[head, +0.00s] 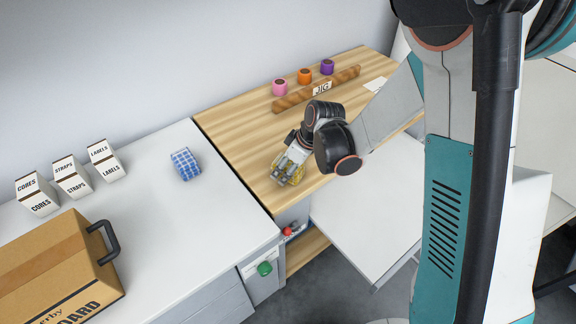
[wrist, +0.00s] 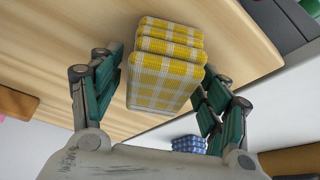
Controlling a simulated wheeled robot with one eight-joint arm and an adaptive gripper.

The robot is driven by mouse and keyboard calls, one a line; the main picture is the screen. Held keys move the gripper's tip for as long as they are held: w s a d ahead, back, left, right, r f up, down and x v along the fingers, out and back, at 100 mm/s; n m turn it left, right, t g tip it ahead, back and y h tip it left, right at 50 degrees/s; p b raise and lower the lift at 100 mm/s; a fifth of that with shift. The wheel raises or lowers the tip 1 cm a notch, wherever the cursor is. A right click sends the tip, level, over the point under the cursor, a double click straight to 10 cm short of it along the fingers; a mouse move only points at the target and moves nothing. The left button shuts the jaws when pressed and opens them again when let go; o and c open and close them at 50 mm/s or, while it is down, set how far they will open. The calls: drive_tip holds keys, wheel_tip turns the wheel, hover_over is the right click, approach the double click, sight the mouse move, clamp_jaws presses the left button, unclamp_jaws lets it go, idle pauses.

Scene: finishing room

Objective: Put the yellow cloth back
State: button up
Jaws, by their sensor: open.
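The yellow cloth (wrist: 165,75) is a folded, yellow-and-white checked stack on the wooden bench top (head: 235,135). In the head view the cloth (head: 295,176) is mostly hidden under my gripper (head: 283,170). In the wrist view my gripper (wrist: 158,105) is open, with one green-padded finger on each side of the cloth. I cannot tell whether either finger touches it. A blue checked cloth (head: 186,164) lies on the white counter to the left, and it also shows in the wrist view (wrist: 189,144).
Boxes marked CORES (head: 38,196), STRAPS (head: 73,178) and LABELS (head: 107,160) stand on the white counter (head: 185,230), near a cardboard case (head: 55,265). A JIG bar (head: 310,92) and pink (head: 280,87), orange (head: 304,76) and purple (head: 327,67) items sit at the bench's back.

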drive_tip(key=shift+r, duration=0.15)
drive_tip(key=s+d+r+m+t+h+p, duration=0.1)
drive_tip(key=s+d+r+m+p, duration=0.3)
drive_tip(key=r, duration=0.7)
drive_tip(key=s+d+r+m+t+h, duration=0.1)
drive_tip(key=s+d+r, duration=0.45)
drive_tip(key=r, duration=0.55)
drive_tip(key=s+d+r+m+t+h, duration=0.1)
drive_tip(key=s+d+r+m, duration=0.1)
drive_tip(key=s, duration=0.3)
drive_tip(key=s+d+r+m+t, duration=0.1)
drive_tip(key=s+d+r+m, duration=0.2)
drive_tip(key=s+d+m, duration=0.1)
drive_tip(key=shift+s+d+t+h, duration=0.3)
drive_tip(key=shift+s+d+h, duration=0.15)
drive_tip(key=shift+s, duration=0.65)
drive_tip(key=shift+d, duration=0.1)
